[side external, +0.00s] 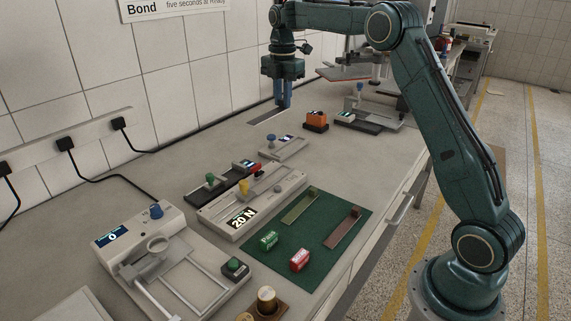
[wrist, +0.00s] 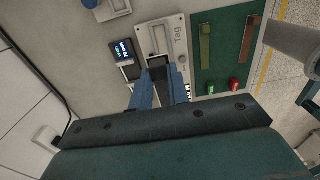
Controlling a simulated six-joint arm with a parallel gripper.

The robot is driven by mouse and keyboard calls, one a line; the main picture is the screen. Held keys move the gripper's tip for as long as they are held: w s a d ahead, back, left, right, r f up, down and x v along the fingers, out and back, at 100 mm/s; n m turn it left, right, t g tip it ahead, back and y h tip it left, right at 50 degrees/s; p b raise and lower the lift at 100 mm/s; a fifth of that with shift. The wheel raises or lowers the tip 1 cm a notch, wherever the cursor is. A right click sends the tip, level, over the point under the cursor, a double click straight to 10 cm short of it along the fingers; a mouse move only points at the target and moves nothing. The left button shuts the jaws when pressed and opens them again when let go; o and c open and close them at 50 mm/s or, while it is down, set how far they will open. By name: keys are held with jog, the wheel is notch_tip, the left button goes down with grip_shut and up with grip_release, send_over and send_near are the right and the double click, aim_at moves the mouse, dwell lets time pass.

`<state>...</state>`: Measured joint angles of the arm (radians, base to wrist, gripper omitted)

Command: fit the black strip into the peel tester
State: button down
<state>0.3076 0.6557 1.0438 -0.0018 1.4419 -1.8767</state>
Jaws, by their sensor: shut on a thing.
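My gripper (side external: 283,105) hangs high over the back part of the bench, its blue fingers pointing down. The long grey device with the "20 N" display (side external: 252,205) appears to be the peel tester.
A green mat (side external: 345,203) holds a green strip (side external: 300,206), a brown strip (side external: 343,228), a green block (side external: 268,240) and a red block (side external: 300,260). A dial device (side external: 125,232) stands front left.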

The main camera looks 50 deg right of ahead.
send_over(283, 171)
notch_tip(283, 171, down, 16)
jog(key=shift+w+d+r, duration=0.1)
dwell(0.6)
jog(key=shift+f, duration=2.1)
jog(key=shift+f, duration=0.15)
jog(key=c, duration=1.3)
grip_release()
jog(key=shift+c, duration=0.2)
